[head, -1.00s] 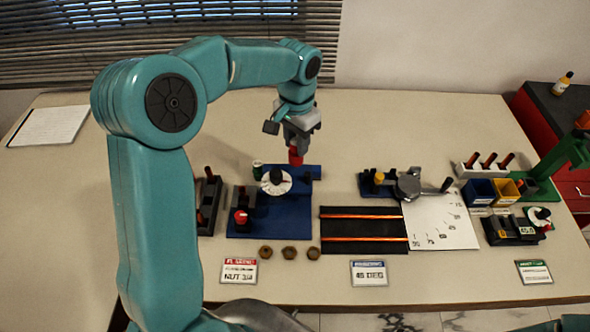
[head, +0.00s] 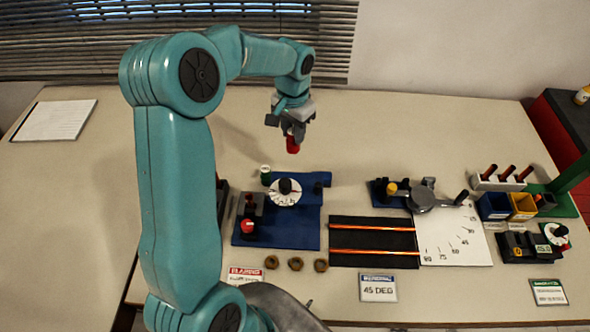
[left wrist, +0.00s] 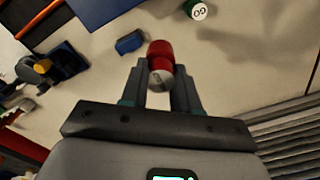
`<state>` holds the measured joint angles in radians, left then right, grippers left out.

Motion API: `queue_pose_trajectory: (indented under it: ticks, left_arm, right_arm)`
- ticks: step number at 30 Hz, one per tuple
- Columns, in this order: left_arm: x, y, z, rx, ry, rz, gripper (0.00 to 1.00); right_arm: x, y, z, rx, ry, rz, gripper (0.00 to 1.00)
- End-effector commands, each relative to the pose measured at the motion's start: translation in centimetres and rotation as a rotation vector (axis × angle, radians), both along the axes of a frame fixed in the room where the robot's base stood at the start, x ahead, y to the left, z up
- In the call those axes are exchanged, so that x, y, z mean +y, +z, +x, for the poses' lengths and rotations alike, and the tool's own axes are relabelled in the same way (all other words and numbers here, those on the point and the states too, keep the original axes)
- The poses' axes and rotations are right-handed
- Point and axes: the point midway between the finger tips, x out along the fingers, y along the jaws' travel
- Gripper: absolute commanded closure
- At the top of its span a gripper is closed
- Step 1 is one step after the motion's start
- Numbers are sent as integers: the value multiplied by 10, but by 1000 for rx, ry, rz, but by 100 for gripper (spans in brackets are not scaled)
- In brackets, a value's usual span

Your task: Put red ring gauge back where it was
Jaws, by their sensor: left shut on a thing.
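My left gripper (head: 293,136) is shut on the red ring gauge (head: 293,146) and holds it in the air behind the blue rig board (head: 285,231). In the left wrist view the red ring gauge (left wrist: 160,49) sits between the two fingers, with a pale marked part at its near end. A green ring gauge with a white top (head: 265,173) stands at the back left of the blue board, and it also shows in the left wrist view (left wrist: 198,10). A blue block (head: 318,180) stands at the board's back right. My right gripper does not show.
A white dial (head: 285,192) and a red knob (head: 247,227) stand on the blue board. Several nuts (head: 295,264) lie in front. A black bending mat (head: 373,242) and a white angle sheet (head: 455,238) lie to the right.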

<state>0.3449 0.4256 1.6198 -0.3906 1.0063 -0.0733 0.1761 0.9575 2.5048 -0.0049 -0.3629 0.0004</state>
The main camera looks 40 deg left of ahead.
Motion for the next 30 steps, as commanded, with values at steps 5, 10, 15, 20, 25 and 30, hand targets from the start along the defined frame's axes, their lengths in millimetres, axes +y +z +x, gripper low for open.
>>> queue_pose_trajectory:
  ticks: [5, 10, 15, 20, 25, 30]
  left_arm:
    - [0, -54, -1, 8, -1, -3, 100]
    - [0, -96, 0, 5, -3, -1, 100]
    - [1, -116, 3, 1, -4, 1, 100]
    - [1, -132, 3, 3, -4, -1, 100]
    - [1, -155, 3, 1, -4, 0, 100]
    - [2, -156, 4, -1, -4, 1, 100]
  right_arm:
    - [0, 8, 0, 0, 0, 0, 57]
    - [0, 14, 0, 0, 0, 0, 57]
    - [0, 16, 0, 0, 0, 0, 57]
    - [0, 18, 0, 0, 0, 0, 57]
    - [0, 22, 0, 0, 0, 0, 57]
    - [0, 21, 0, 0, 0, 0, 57]
